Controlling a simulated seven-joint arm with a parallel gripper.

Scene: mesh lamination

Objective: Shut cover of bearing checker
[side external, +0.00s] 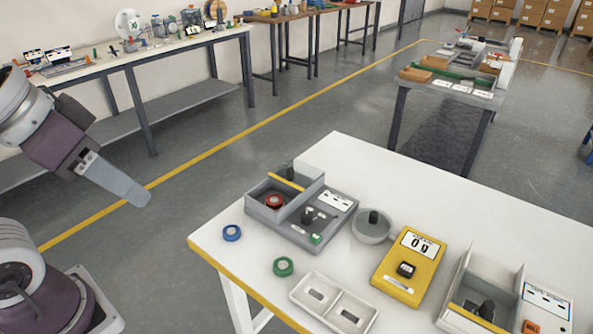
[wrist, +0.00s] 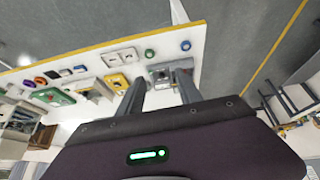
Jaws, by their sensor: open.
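The likely bearing checker is a grey box (side external: 328,213) on the white table, with a red ring (side external: 274,201) in its left compartment. A grey panel (side external: 302,203) stands upright beside that compartment, apparently its raised cover. A yellow strip lies across the compartment's back. A black knob and a green button sit on the right half. In the wrist view the grey box (wrist: 160,73) shows small between the fingertips, partly hidden. My gripper (wrist: 162,82) is open and empty. In the side external view it (side external: 140,197) hangs left of the table, well away from the box.
A blue ring (side external: 232,233), a green ring (side external: 283,266) and a white two-compartment tray (side external: 333,303) lie in front of the box. A round grey dish (side external: 371,228), a yellow scale (side external: 407,267) and another open grey unit (side external: 465,290) stand to its right.

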